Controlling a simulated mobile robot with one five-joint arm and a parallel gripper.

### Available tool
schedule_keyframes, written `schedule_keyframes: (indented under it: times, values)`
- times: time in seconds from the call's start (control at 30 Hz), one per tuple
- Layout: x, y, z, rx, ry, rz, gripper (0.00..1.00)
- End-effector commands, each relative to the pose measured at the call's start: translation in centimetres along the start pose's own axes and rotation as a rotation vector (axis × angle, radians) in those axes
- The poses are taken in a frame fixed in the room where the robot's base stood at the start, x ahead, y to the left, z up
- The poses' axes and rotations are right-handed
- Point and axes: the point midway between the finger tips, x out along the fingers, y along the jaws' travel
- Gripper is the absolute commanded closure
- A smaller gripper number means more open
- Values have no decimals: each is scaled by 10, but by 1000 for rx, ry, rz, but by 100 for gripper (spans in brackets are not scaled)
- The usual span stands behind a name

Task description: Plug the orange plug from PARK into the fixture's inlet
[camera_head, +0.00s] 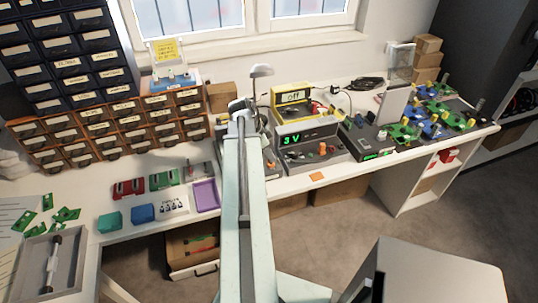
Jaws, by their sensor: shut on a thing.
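My pale green arm reaches away over the bench, and my gripper (241,107) is at its far end, left of the yellow meter. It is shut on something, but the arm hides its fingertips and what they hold. A small orange part (322,148) stands on the front of the power supply reading 3 V (302,138). Another small orange part (271,166) shows just right of my arm. I cannot tell whether either is the orange plug. No PARK label or inlet can be made out at this size.
A yellow meter (291,96) stands behind the power supply. Green and blue boards (430,115) fill the bench's right. Drawer cabinets (110,130) stand at the back left. A purple tray (206,195) and small coloured boxes lie left of my arm. The front bench strip right of the arm is mostly clear.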

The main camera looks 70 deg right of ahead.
Motion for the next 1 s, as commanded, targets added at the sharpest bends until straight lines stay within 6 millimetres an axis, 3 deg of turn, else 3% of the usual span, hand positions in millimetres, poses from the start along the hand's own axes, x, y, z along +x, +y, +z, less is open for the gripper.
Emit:
schedule_keyframes:
  times: [1.0]
  values:
    - [5,0,3,-1,0,0,100]
